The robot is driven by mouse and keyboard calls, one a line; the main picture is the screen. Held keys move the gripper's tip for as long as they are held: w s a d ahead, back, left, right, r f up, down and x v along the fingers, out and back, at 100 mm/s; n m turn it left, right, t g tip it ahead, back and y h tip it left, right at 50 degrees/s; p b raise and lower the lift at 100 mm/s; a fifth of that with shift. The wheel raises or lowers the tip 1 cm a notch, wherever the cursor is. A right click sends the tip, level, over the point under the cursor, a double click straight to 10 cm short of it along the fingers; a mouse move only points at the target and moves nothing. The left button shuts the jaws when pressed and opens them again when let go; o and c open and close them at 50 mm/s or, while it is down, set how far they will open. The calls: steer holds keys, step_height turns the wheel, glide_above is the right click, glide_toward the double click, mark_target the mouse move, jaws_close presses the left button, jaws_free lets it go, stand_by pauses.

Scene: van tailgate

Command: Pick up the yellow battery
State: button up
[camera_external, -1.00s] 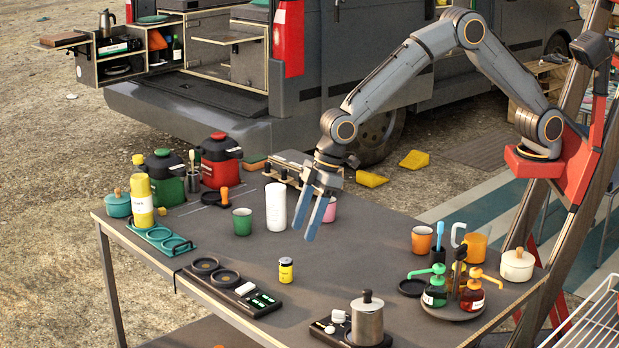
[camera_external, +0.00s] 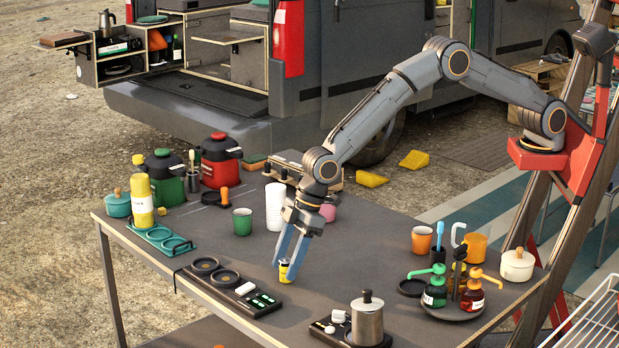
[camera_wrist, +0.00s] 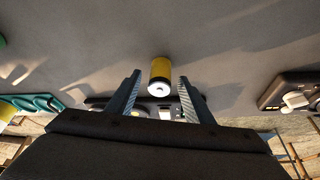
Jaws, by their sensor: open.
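A black charger tray (camera_external: 250,296) with round slots lies just in front of the battery. A green mug (camera_external: 242,222) and a white cup stack (camera_external: 276,205) stand behind. A metal pot (camera_external: 367,322) is at the front right. The table right of the battery is clear.

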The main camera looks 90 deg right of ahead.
steer(key=shift+w+f, duration=0.1)
steer(key=shift+f, duration=0.25)
jaws_close()
steer(key=shift+r, duration=0.15)
